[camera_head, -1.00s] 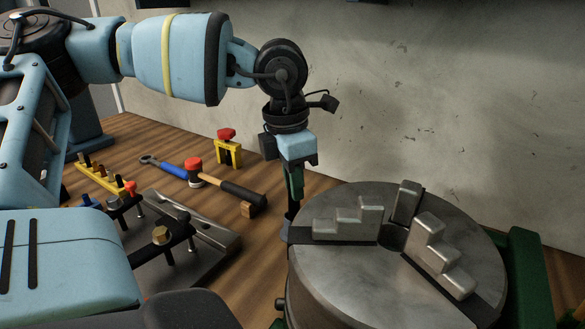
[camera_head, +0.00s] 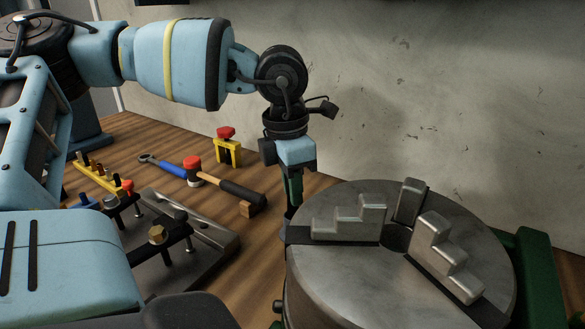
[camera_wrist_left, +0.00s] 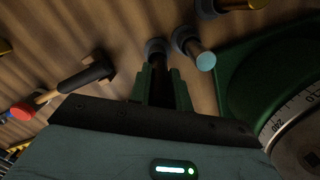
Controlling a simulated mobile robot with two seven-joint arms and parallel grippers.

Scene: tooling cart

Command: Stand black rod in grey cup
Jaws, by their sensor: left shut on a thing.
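My left gripper (camera_head: 294,190) points down behind the left side of the metal chuck, with green fingers. In the left wrist view its fingers (camera_wrist_left: 162,88) are shut on the dark black rod (camera_wrist_left: 160,86). A grey cup-like ring (camera_wrist_left: 155,48) shows at the rod's far end, beyond the fingertips. I cannot tell whether the rod's end is inside it or only in line with it. In the head view the lower end of the rod is small and partly hidden by the chuck. My right gripper is not in view.
The large chuck (camera_head: 330,262) with stepped jaws stands close on the right. In the wrist view another holder (camera_wrist_left: 183,36) bears a pale-ended rod (camera_wrist_left: 204,60). A hammer (camera_head: 235,190), a yellow clamp (camera_head: 228,152) and a metal fixture plate (camera_head: 215,236) lie to the left.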

